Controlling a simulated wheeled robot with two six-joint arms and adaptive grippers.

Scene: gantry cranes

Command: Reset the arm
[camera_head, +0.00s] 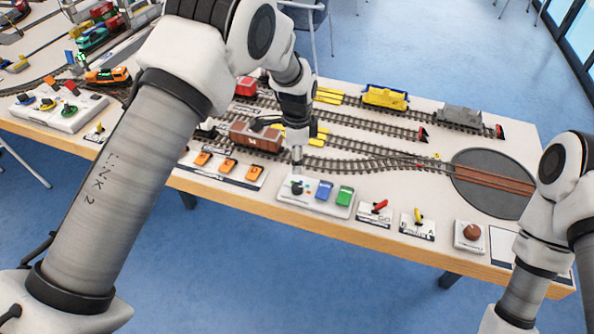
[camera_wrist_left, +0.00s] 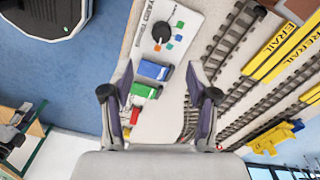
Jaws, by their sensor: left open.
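My left gripper (camera_head: 297,158) hangs over the front part of the train table, above a white control panel (camera_head: 340,210). It also shows in the left wrist view (camera_wrist_left: 159,78), its two fingers apart with nothing held between them. Below the fingers lie a blue switch (camera_wrist_left: 154,70) and a green switch (camera_wrist_left: 145,89) of that panel. The panel's black knob (camera_wrist_left: 161,32) is beyond the fingertips. My right arm's links enter at the right edge of the head view; its gripper is out of view.
A brown wagon (camera_head: 256,137) stands on the track left of my left gripper. A yellow wagon (camera_head: 385,97) and a grey wagon (camera_head: 461,116) stand further back. Red lever (camera_head: 380,206), yellow lever (camera_head: 418,216) and brown button (camera_head: 471,232) line the front edge. A turntable (camera_head: 480,190) is at right.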

